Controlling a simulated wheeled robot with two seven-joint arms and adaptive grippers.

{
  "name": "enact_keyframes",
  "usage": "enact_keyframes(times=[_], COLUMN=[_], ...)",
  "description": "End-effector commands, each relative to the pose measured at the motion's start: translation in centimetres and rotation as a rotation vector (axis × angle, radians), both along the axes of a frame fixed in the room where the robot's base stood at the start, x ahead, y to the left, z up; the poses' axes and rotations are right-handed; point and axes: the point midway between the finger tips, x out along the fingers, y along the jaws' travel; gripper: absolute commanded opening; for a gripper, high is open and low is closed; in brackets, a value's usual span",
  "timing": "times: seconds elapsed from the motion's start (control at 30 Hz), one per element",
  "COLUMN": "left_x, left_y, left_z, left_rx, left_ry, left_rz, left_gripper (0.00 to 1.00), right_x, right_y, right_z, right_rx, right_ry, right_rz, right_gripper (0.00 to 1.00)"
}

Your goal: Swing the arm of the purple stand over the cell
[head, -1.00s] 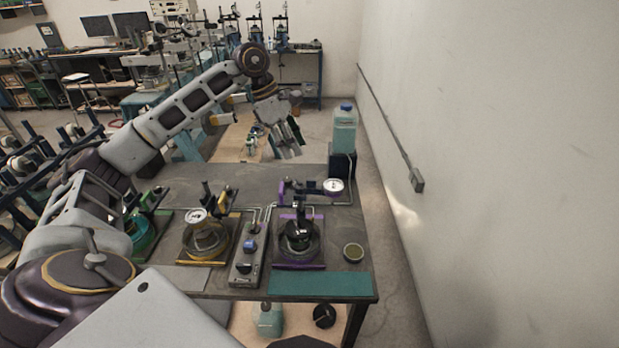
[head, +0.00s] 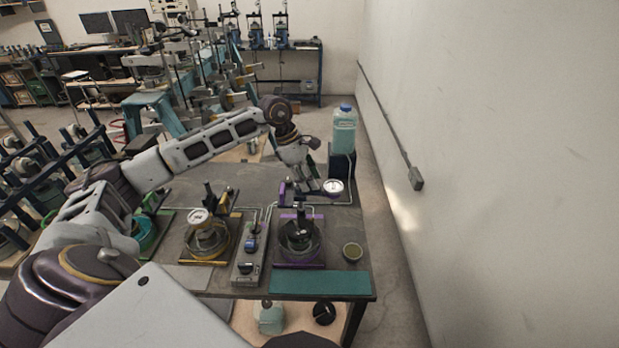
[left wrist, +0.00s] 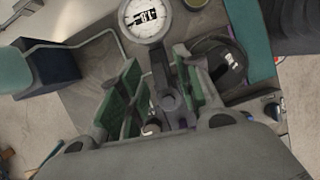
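The purple stand (head: 299,265) is on the bench, with a round dark cell (head: 299,238) on its base. Its purple post (head: 283,194) rises at the back left. Its arm extends to the right behind the cell, not over it, with a white dial gauge (head: 333,187) at its end. My left gripper (head: 314,184) is at this arm, left of the gauge, hiding part of it. In the left wrist view the green-padded fingers (left wrist: 163,75) are apart, with the dark arm (left wrist: 160,68) between them and the gauge (left wrist: 146,18) beyond. My right gripper is out of view.
A yellow stand (head: 205,257) with its own gauge and a grey control box (head: 249,262) are to the left. A bottle (head: 344,132) stands behind on a dark block. A small cup (head: 352,252) is at right; a teal mat (head: 320,284) lies along the front edge.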

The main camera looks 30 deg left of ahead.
Motion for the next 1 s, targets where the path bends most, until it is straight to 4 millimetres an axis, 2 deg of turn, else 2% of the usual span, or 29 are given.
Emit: enact_keyframes(times=[0.37, 0.4, 0.67, 1.0], left_x=[0.08, 0.08, 0.08, 0.08], left_y=[-0.17, -0.17, -0.17, -0.16], left_z=[-0.46, -0.46, -0.44, -0.43], left_rx=[0.0, 0.0, 0.0, 0.0], left_ry=[0.0, 0.0, 0.0, -0.001], left_rz=[0.0, 0.0, 0.0, -0.004], left_gripper=[0.34, 0.33, 0.0, 0.0], right_x=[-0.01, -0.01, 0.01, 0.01], right_y=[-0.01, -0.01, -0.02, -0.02], right_z=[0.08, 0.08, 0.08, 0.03], right_rx=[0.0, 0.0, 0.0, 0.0], right_ry=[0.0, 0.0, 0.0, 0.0], right_rz=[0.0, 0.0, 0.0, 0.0], right_gripper=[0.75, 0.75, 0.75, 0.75])
